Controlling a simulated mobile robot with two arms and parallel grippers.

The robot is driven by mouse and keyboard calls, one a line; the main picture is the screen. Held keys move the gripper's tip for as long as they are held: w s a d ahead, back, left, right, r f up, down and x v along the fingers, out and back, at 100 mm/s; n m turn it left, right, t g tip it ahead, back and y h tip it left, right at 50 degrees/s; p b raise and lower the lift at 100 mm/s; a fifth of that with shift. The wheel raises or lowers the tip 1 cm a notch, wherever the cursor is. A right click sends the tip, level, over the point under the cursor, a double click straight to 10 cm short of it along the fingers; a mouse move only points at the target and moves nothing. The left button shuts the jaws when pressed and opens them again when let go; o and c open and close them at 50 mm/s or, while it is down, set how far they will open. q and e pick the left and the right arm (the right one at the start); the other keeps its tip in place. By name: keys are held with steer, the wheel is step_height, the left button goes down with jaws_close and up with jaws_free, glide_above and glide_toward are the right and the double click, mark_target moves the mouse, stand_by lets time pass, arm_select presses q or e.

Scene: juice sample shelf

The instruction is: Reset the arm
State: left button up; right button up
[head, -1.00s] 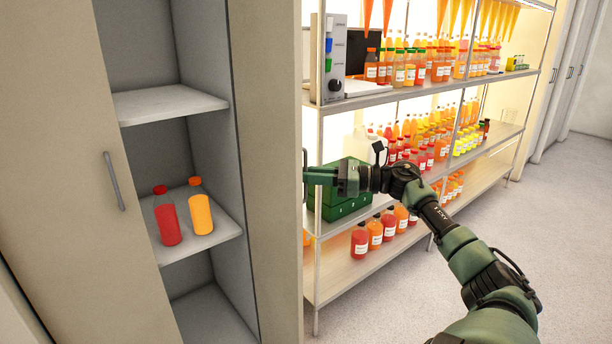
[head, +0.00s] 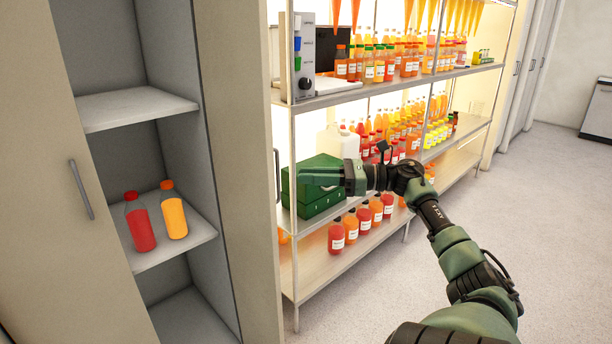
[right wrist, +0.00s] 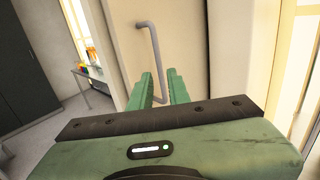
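My right gripper (head: 308,178) is green and shows in front of the shelf rack in the head view, pointing left. My right arm reaches in from the lower right, bent at the elbow. My left gripper is not in view.
The open cabinet holds a red bottle (head: 140,222) and an orange bottle (head: 174,212) on a shelf (head: 150,255). A green box (head: 322,202) is on the rack close behind my right gripper, among several juice bottles. The floor (head: 540,230) at right is clear.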

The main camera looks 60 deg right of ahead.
stand_by(0.3)
steer(key=d+f+m+t+h, duration=0.15)
steer(key=f+m+h, duration=0.25)
steer(key=f+m, duration=0.65)
steer(key=d+f+m+t+h, duration=0.1)
steer(key=d+f+m+h, duration=0.45)
steer(key=f, duration=0.85)
steer(key=s+a+f+m+g+h+p, duration=0.1)
steer(key=s+a+f+m+g, duration=0.3)
steer(key=f, duration=0.7)
steer(key=s+a+f+m+g+h, duration=0.1)
steer(key=s+a+f+m, duration=0.45)
steer(key=f, duration=0.55)
steer(key=s+a+f+m+g+h+p, duration=0.1)
steer(key=s+a+f+m+g, duration=0.2)
steer(key=a+f+m, duration=0.55)
steer(key=s+a+f+m+g+y, duration=0.1)
steer(key=s+a+f+m+g, duration=0.1)
steer(key=s+a+f, duration=0.4)
steer(key=s+a+f+m+g+y, duration=0.1)
steer(key=s+a+f+g, duration=0.3)
steer(key=s+a, duration=0.5)
steer(key=s+a+f+m+g+y, duration=0.1)
steer(key=s+a+f+m+g, duration=0.1)
steer(key=s+a+f, duration=0.6)
steer(key=a+f+g, duration=0.1)
steer(key=a, duration=0.3)
steer(key=shift+a+m+p, duration=0.25)
steer(key=shift+m+p, duration=0.05)
